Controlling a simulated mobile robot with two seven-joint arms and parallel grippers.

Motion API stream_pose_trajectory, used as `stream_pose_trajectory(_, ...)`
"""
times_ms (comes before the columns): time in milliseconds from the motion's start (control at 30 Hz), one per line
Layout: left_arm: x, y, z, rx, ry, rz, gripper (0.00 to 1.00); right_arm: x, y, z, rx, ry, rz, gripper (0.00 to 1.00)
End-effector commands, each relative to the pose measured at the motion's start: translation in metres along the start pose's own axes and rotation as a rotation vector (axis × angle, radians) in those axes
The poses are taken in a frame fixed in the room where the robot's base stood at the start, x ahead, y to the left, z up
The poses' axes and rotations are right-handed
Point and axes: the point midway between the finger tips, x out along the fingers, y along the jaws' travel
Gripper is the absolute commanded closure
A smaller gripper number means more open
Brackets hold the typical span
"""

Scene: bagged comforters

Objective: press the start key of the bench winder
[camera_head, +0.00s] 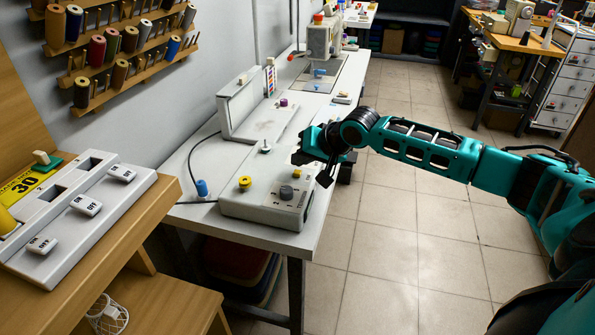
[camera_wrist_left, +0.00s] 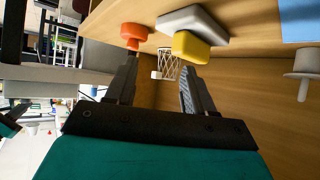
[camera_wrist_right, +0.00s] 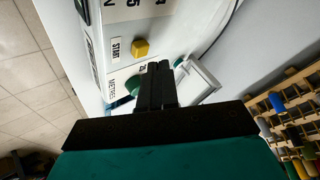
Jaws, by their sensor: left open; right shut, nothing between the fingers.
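The white bench winder (camera_head: 262,208) lies on the grey table, with a yellow knob (camera_head: 245,183) and a dark knob (camera_head: 286,192) on its top. In the right wrist view a yellow key (camera_wrist_right: 140,48) stands beside a START label (camera_wrist_right: 116,50) on a white panel. A green knob (camera_wrist_right: 133,85) is beside a label reading METRES. My right gripper (camera_head: 303,157) is shut and empty, by the winder's right side; in its wrist view the fingertips (camera_wrist_right: 159,66) appear just below the yellow key, with no contact visible. My left gripper (camera_wrist_left: 157,68) is open and empty, outside the head view.
A white switch panel (camera_head: 80,210) sits on the wooden bench at left. A blue piece (camera_head: 202,188) and black cable are by the winder. In the left wrist view an orange knob (camera_wrist_left: 133,32) and yellow block (camera_wrist_left: 190,45) are close to the fingers.

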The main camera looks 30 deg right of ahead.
Motion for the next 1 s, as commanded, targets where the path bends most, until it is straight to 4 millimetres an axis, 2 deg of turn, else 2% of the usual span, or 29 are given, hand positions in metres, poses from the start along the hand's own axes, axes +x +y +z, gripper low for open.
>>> stream_pose_trajectory(1000, -0.0041, 0.0004, -0.0056, 0.0, 0.0, 0.001, 0.47, 0.0075, 0.0054, 0.0055, 0.0, 0.0, 0.0, 1.0)
